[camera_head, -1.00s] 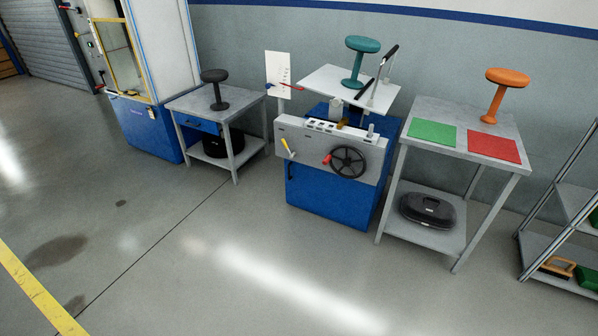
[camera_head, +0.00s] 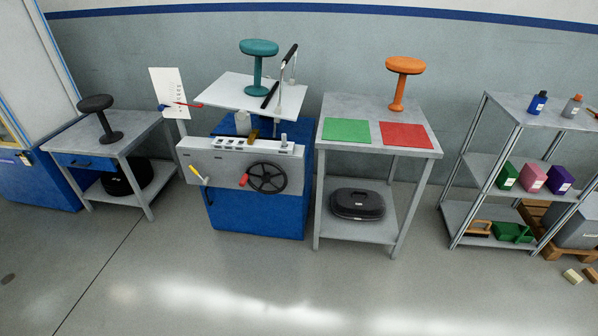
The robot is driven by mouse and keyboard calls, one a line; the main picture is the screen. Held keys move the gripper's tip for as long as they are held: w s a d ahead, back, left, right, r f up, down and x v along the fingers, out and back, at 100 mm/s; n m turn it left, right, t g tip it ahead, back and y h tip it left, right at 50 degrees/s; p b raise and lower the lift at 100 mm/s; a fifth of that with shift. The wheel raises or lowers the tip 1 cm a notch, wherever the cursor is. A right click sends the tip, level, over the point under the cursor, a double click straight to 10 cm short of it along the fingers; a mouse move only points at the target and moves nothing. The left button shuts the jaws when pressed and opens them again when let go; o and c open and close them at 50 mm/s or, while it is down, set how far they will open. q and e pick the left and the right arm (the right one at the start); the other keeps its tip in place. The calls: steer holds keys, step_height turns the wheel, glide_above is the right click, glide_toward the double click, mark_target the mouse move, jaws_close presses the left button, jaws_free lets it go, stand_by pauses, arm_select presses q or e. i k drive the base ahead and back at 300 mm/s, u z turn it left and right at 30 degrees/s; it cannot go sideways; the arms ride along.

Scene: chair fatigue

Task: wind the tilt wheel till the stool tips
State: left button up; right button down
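The tilt wheel (camera_head: 267,178) is a black spoked handwheel with a red knob (camera_head: 243,180) at its left, on the grey front panel (camera_head: 225,163) of a blue machine (camera_head: 257,212). A teal stool (camera_head: 258,68) stands on the machine's white plate (camera_head: 225,92), which looks slightly tilted. A black bar (camera_head: 284,68) on a metal frame rises beside the stool. A yellow-handled lever (camera_head: 196,173) is at the panel's left. A white board (camera_head: 169,92) with a scale and a red pointer (camera_head: 182,104) stands left of the plate. Neither of my grippers is in view.
A table with a black stool (camera_head: 100,117) stands left. A table right of the machine carries a green mat (camera_head: 346,130), a red mat (camera_head: 405,135) and an orange stool (camera_head: 402,82). A shelf (camera_head: 481,163) stands further right. The floor in front (camera_head: 250,285) is clear.

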mark_target(267, 178)
steer(key=z, duration=0.45)
steer(key=i, duration=1.2)
steer(key=u, duration=0.3)
